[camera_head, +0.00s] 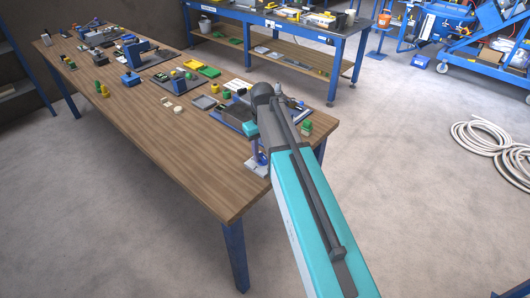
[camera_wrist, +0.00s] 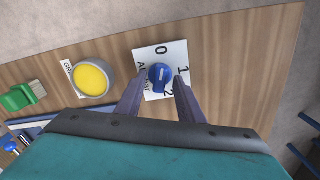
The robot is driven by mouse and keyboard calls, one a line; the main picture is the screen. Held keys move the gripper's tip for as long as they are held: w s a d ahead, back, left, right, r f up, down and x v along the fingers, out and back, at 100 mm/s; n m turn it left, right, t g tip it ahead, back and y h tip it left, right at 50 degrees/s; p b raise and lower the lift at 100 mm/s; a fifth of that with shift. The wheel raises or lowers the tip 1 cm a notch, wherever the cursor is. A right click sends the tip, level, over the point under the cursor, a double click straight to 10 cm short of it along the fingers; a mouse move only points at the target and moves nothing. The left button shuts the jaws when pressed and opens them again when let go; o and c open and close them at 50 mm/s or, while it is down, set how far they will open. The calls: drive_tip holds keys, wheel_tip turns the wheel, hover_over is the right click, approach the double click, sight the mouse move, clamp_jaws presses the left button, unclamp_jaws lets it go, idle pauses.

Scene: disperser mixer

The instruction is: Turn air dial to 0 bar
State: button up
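The air dial (camera_wrist: 161,76) is a round blue knob with a small white mark, in the wrist view. The mark's exact direction is hard to read. The dial sits on a white plate (camera_wrist: 151,60) printed with 0 above the knob, 1 to its right and 2 below right. My gripper (camera_wrist: 160,84) is open, with one finger on each side of the dial and a small visible gap to each. Part of the plate's lettering is hidden by the left finger. In the head view, the white plate (camera_head: 257,171) lies near the table's right edge, partly behind my gripper.
A yellow-topped round container (camera_wrist: 92,79) stands left of the dial in the wrist view, with a green block (camera_wrist: 18,97) farther left. The wooden table (camera_head: 170,140) has clear space at its front left. Blocks and small fixtures stand behind the dial.

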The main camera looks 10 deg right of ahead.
sight(263, 156)
drive_tip(key=shift+r, duration=0.15)
wheel_tip(263, 156, up, 14)
drive_tip(key=p, duration=0.9)
drive_tip(key=shift+f, duration=0.25)
idle(0.5)
